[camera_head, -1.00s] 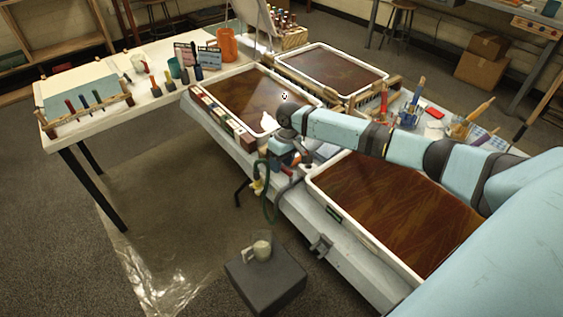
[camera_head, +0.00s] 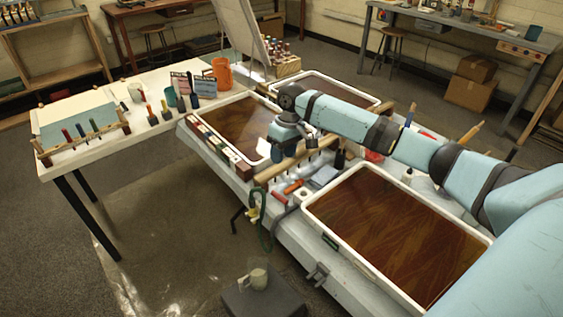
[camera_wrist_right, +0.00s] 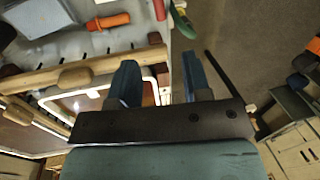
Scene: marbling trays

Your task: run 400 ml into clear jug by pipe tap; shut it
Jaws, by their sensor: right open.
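The jug (camera_head: 258,279), pale and small in the head view, stands upright on a dark block on the floor at the bottom centre. Its fill level is too small to read. Above it, at the near edge of the tray table, is a small fitting with a yellow part (camera_head: 254,207) and a green hose (camera_head: 264,235) hanging down. A red handle (camera_head: 278,198) shows beside it, also at the top of the right wrist view (camera_wrist_right: 160,10). I cannot tell the tap's setting. My right gripper (camera_head: 279,153) is open and empty, above and behind the fitting; its fingers (camera_wrist_right: 158,78) are apart. My left gripper is out of view.
A brown-filled white tray (camera_head: 313,197) lies right of the fitting, with another behind left. A wooden rail with pegs (camera_head: 292,163) and an orange-handled tool (camera_head: 293,187) lie close to my right gripper. The floor left of the block is clear.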

